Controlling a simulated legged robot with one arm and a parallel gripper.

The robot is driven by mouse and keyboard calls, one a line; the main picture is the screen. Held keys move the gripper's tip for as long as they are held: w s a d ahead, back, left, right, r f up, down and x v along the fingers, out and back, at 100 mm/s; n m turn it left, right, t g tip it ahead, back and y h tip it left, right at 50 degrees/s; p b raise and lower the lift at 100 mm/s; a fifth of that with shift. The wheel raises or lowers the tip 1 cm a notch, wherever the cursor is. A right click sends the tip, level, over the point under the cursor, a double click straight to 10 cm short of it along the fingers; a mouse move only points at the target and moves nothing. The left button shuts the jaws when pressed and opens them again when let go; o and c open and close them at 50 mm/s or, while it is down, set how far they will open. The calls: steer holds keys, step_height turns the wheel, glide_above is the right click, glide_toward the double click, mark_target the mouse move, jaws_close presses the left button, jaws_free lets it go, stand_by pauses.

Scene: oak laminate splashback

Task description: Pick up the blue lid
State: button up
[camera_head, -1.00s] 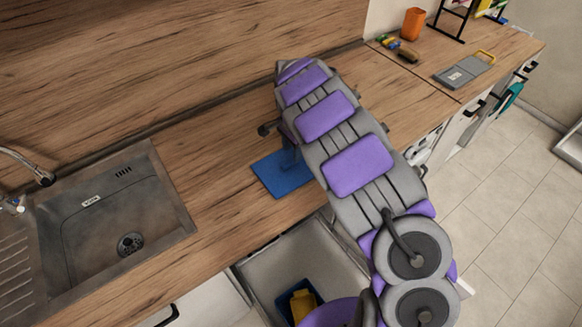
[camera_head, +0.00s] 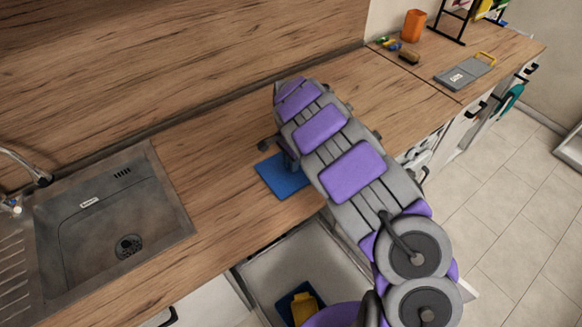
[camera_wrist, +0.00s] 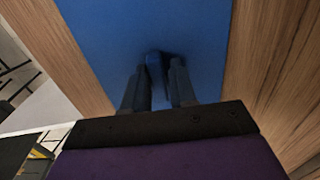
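The blue lid (camera_head: 283,180) is a flat rectangular panel on the wood counter, close to its front edge and partly covered by my arm. It fills the middle of the wrist view (camera_wrist: 100,30), with a small blue handle (camera_wrist: 155,62) standing on it. My gripper (camera_wrist: 159,66) points at the lid, its two dark fingers on either side of the handle with only a narrow gap. I cannot tell whether both fingers press on the handle. In the head view my gripper's fingers are mostly hidden by the arm.
The sink (camera_head: 115,225) lies to the left. An open drawer (camera_head: 262,268) below the counter holds a dark blue container (camera_head: 284,305) and a yellow item (camera_head: 304,306). Counter beside the lid is clear.

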steer(key=shift+a, duration=0.35)
jaws_close()
steer(key=shift+d, duration=0.2)
